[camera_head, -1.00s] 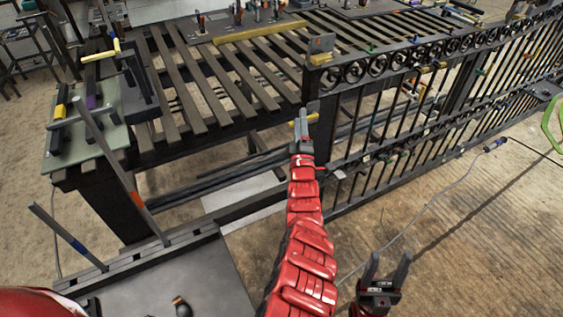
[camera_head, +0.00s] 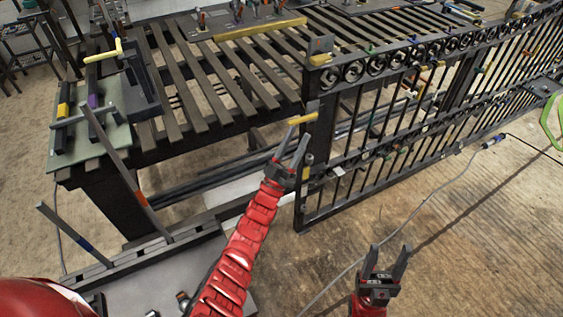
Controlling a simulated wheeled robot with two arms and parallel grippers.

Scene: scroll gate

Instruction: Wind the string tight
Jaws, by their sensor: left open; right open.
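My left gripper (camera_head: 296,141) is open, just below the handle and in front of the post. I cannot tell whether a finger touches the handle. I cannot make out a string at the handle. A thin grey cord (camera_head: 425,195) runs over the floor to the right.
A slatted bench (camera_head: 225,85) stands at the left and back, with a yellow-handled clamp-like tool (camera_head: 103,50) on its corner. The floor (camera_head: 470,230) at the right is mostly clear.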

